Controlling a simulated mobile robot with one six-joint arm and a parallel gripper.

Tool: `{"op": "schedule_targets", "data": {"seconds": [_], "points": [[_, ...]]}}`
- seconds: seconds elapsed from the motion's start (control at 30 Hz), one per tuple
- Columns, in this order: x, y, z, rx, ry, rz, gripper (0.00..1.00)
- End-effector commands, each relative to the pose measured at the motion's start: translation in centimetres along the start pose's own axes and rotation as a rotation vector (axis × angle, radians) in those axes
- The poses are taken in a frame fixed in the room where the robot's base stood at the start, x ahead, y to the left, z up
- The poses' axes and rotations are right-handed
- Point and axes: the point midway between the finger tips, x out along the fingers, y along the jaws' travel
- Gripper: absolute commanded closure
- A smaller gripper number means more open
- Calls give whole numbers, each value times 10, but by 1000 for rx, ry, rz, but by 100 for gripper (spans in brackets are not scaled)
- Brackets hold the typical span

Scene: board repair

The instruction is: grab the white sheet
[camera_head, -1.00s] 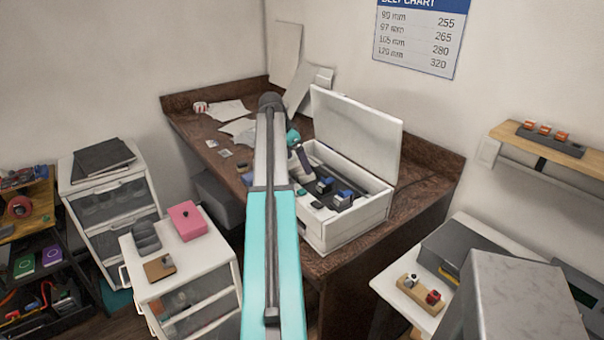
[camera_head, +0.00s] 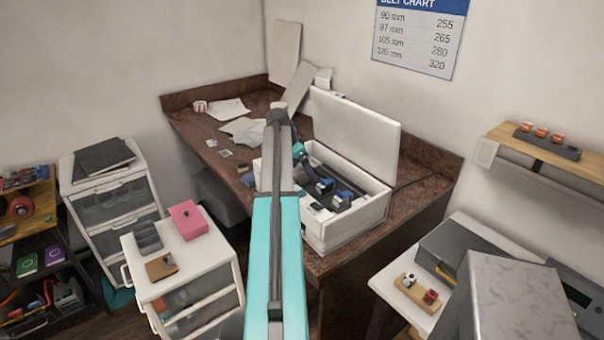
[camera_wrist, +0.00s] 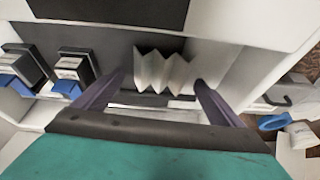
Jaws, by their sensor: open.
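A white sheet (camera_wrist: 163,72), folded in zigzag pleats, stands against a dark grey surface inside the white box, in the wrist view. My gripper (camera_wrist: 160,90) is open. Its two dark fingers are spread to the left and right of the sheet, apart from it, with the sheet a little beyond the tips. In the head view my teal wrist is low at the left part of the open white box (camera_head: 345,232), mostly behind my arm. I cannot make out the folded sheet or the fingers there.
Black-and-blue parts (camera_wrist: 75,70) sit in the box to the left. The box's raised lid (camera_head: 357,128) stands at the back. Loose papers (camera_head: 229,110) lie on the brown desk (camera_head: 425,205). A blue-and-white item (camera_wrist: 285,125) lies right of the box in the wrist view.

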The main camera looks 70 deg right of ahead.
Motion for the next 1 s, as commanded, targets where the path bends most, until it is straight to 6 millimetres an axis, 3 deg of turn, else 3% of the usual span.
{"op": "schedule_targets", "data": {"seconds": [0.37, 0.4, 0.67, 1.0], "points": [[-1, 0, 1, -1, 0, -1, 9], [-1, 0, 1, -1, 0, 0, 11], [-1, -1, 1, -1, 0, -1, 53], [-1, -1, 1, -2, 0, -1, 53]]}}
